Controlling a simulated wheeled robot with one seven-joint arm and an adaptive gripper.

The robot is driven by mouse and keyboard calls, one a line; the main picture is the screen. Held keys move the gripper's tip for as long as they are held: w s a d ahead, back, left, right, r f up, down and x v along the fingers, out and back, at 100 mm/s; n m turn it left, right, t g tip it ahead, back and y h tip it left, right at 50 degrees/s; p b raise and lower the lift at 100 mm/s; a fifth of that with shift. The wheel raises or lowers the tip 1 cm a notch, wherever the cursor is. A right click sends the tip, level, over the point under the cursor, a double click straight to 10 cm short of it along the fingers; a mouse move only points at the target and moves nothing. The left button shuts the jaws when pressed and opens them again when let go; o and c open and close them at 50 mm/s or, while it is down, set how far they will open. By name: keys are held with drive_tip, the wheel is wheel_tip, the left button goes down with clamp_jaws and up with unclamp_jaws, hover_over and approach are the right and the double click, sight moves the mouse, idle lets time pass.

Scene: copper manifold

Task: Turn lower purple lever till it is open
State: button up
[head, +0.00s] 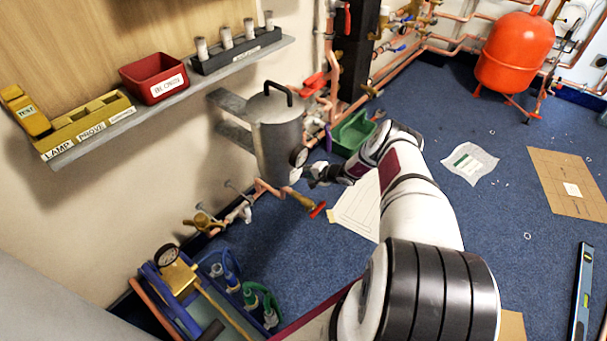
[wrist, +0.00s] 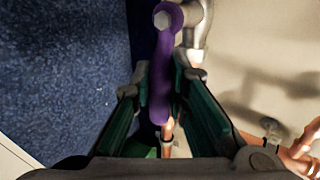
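A purple lever (wrist: 161,95) lies lengthwise between the two fingers of my gripper (wrist: 163,80) in the wrist view. Its upper end is bolted to a grey metal valve part (wrist: 195,35). The dark fingers with green inner sides stand close on either side of the lever; whether both touch it is unclear. In the head view my gripper (head: 318,176) is low by the wall, just right of the grey cylinder's lower part. A small purple piece (head: 328,138) shows above it there; I cannot tell which lever it is. The lever between the fingers is not clear in the head view.
A grey cylinder (head: 277,135) with a gauge stands left of my gripper. A red-handled valve (head: 310,205) is just below it. A green crate (head: 352,133) sits behind my wrist. Copper pipes (head: 330,100) run along the wall.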

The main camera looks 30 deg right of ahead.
drive_tip(key=o, duration=0.4)
drive_tip(key=v, duration=1.2)
drive_tip(key=shift+d, duration=0.1)
